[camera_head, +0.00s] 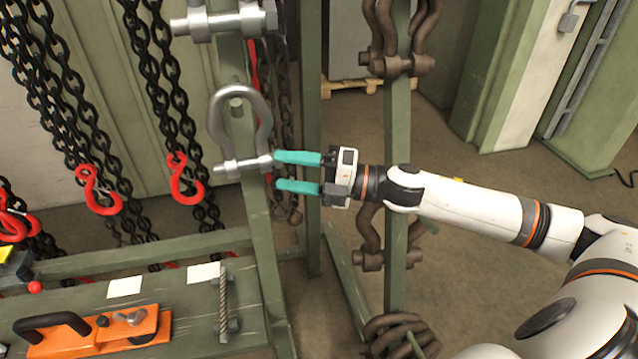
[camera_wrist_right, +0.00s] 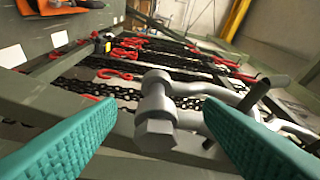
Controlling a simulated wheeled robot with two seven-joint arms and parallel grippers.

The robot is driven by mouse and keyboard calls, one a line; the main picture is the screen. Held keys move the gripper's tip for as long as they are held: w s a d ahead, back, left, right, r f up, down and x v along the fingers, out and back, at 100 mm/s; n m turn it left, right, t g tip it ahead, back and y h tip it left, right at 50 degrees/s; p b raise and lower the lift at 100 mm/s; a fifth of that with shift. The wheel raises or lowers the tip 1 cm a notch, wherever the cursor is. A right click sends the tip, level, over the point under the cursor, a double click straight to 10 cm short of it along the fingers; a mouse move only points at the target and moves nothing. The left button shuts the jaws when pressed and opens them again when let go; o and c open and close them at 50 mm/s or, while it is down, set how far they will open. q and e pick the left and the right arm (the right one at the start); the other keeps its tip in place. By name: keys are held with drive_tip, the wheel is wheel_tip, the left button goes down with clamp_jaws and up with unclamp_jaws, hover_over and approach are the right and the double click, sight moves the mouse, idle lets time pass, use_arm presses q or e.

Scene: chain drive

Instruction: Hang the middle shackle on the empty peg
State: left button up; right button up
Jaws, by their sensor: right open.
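A grey steel shackle (camera_head: 264,112) hangs bow up on a green peg (camera_head: 237,103) of the left post, its pin (camera_head: 243,165) across the bottom. Another grey shackle (camera_head: 225,22) is above it, cut by the top edge. My right gripper (camera_head: 277,171) is open with teal fingers, at the right end of the lower shackle's pin. In the right wrist view the pin's hex head (camera_wrist_right: 155,136) shows between the spread fingers, with a gap each side. My left gripper is out of view.
Rusty shackles (camera_head: 400,65) hang on the right post, close to my right forearm. Black chains (camera_head: 150,75) with red hooks (camera_head: 185,182) hang at the left. An orange tool (camera_head: 95,328) lies on the green bench at lower left. Floor is open behind the right post.

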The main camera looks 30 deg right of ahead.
drive_tip(key=shift+b+v, duration=0.95)
drive_tip(key=shift+v, duration=1.75)
